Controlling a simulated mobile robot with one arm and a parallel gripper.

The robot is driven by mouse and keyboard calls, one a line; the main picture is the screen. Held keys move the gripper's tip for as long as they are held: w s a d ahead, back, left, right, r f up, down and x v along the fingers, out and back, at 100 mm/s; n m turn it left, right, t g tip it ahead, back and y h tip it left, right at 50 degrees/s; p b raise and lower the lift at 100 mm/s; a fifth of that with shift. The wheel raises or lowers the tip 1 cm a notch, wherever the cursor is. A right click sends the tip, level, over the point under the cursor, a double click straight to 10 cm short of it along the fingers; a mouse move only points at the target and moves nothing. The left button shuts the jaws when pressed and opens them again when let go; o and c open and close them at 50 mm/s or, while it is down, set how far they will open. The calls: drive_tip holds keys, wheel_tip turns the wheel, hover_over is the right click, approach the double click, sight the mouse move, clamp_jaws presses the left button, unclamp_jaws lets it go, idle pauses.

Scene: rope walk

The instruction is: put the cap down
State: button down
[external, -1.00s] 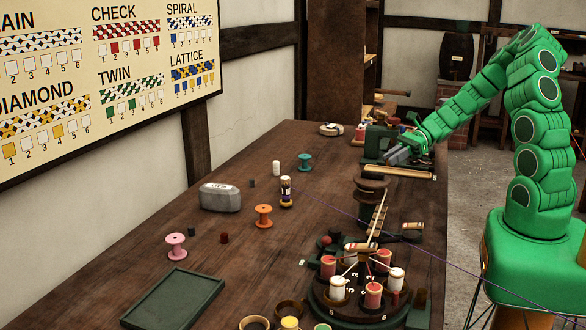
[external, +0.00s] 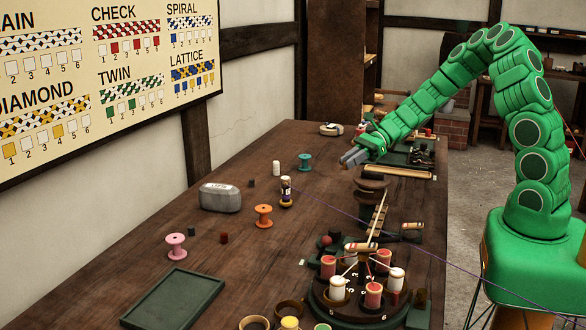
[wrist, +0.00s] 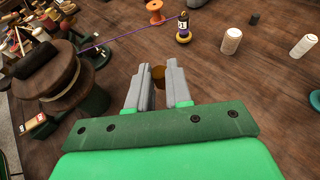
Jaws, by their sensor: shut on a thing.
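My gripper (external: 351,160) is above the back part of the table, left of the dark wooden stand (external: 371,185). In the wrist view my gripper (wrist: 159,100) has its two grey fingers around a small brown piece (wrist: 158,73), which looks like the cap. Only the end of this cap shows between the fingertips; the rest is hidden. In the external view I cannot make the cap out. The gap between its underside and the table cannot be judged.
The braiding wheel (external: 340,312) is at the front right. Bare wood (external: 250,145) lies to the left.

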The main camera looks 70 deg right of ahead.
drive_tip(key=w+a+r+n+g, duration=0.1)
drive_tip(key=w+a, duration=0.3)
drive_tip(key=a, duration=0.4)
drive_tip(key=w+a+y, duration=0.1)
drive_tip(key=w+a, duration=0.4)
drive_tip(key=a, duration=0.4)
drive_tip(key=w+a+r+n+g, duration=0.1)
drive_tip(key=w+a, duration=0.3)
drive_tip(key=a, duration=0.4)
drive_tip(key=s+a+r+n+g+y, duration=0.1)
drive_tip(key=s+a+r+n+g, duration=0.1)
drive_tip(key=a, duration=2.6)
hover_over(174, 296)
drive_tip(key=shift+f, duration=6.45)
drive_tip(key=shift+f+m, duration=0.1)
drive_tip(key=shift+m, duration=0.2)
